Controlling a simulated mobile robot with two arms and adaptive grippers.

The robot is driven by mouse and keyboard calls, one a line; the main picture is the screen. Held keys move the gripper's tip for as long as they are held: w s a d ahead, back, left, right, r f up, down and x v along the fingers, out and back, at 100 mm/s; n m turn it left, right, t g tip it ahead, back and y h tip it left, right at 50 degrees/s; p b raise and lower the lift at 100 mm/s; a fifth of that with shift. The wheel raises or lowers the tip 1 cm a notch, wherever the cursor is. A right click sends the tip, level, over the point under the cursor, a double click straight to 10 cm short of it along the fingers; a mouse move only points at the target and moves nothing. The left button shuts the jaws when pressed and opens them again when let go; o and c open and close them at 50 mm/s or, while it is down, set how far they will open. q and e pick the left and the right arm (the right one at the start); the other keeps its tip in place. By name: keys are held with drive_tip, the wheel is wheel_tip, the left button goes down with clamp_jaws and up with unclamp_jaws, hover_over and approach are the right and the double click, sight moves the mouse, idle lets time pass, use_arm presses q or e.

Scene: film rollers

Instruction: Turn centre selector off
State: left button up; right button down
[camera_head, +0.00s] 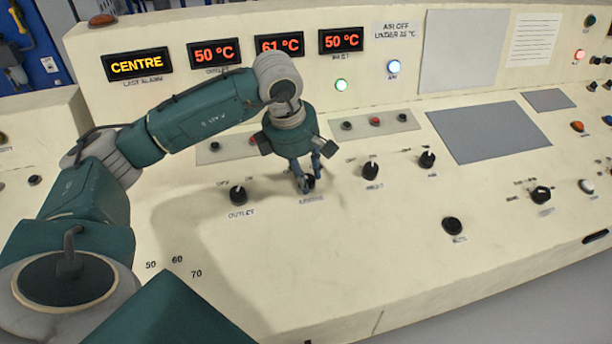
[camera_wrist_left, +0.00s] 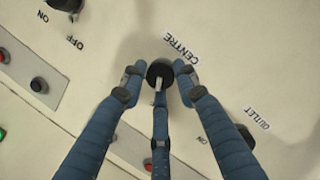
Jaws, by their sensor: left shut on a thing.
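The centre selector is a black knob (camera_head: 308,182) on the sloping cream panel, mostly hidden by my gripper in the head view. My left gripper (camera_head: 308,178) reaches down onto it from above, its fingers shut around it. In the left wrist view the knob (camera_wrist_left: 160,74) sits between the blue fingertips of the left gripper (camera_wrist_left: 160,78), beside the CENTRE label (camera_wrist_left: 181,49). A pale pointer mark shows on the knob, pointing towards the lower finger. My right gripper is in neither view.
The outlet knob (camera_head: 238,195) stands to the left and another selector (camera_head: 370,171) to the right. Small buttons (camera_head: 375,122) lie behind. Displays read CENTRE (camera_head: 137,64), 50 °C (camera_head: 214,53), 61 °C (camera_head: 279,44) and 50 °C (camera_head: 341,40). A green lamp (camera_head: 341,85) is lit.

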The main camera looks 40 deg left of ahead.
use_arm(q)
drive_tip(key=o, duration=1.1)
drive_tip(key=shift+s+a, duration=0.1)
drive_tip(key=v, duration=1.2)
